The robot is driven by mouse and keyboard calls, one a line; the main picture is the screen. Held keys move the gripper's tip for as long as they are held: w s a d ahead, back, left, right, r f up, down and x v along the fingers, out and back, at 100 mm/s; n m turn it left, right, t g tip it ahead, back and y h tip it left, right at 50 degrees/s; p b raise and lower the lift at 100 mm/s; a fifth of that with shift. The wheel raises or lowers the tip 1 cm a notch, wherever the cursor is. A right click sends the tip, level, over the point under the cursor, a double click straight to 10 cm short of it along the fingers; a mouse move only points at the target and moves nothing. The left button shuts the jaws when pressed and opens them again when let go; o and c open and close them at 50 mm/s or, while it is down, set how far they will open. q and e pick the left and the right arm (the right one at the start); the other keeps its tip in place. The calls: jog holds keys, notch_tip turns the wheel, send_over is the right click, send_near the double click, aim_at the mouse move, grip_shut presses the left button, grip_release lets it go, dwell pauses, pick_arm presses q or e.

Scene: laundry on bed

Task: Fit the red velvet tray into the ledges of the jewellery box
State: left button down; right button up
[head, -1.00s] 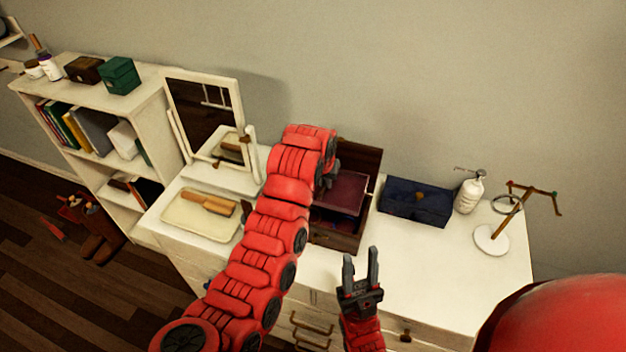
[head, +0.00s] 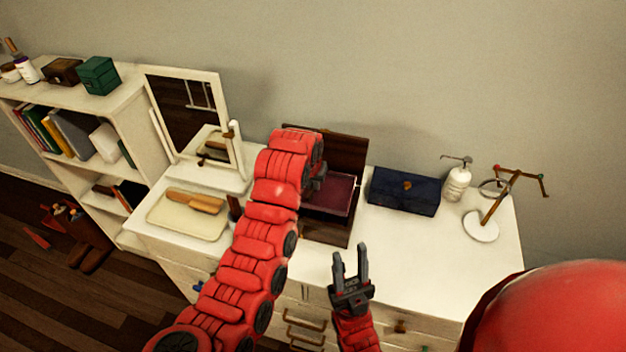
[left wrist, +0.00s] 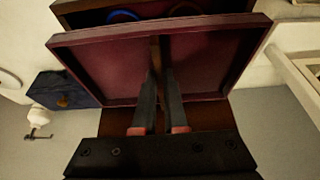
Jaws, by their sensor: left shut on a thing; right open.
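My left gripper (head: 316,186) is shut on that divider, as the left wrist view (left wrist: 160,85) shows. The tray is at the opening of the dark brown jewellery box (head: 324,231), whose lid (head: 346,150) stands open at the back. In the left wrist view, part of the box interior shows past the tray's edge, with a blue ring-shaped item (left wrist: 122,15) inside. The ledges are hidden; I cannot tell if the tray touches them. My right gripper (head: 350,258) is open and empty in front of the box.
A navy box (head: 403,191), a white pump bottle (head: 457,182) and a jewellery stand (head: 481,228) are right of the jewellery box. A cream tray with a brush (head: 188,215) and a mirror (head: 190,115) are left. The dresser top at front right is clear.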

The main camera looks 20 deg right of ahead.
pick_arm(q)
jog(key=shift+f+b, duration=0.4)
jog(key=shift+f, duration=0.75)
jog(key=shift+b, duration=0.35)
jog(key=shift+b, duration=0.65)
dwell(0.7)
jog(key=shift+f+b, duration=1.1)
jog(key=shift+f, duration=1.25)
jog(key=c, duration=0.9)
grip_release()
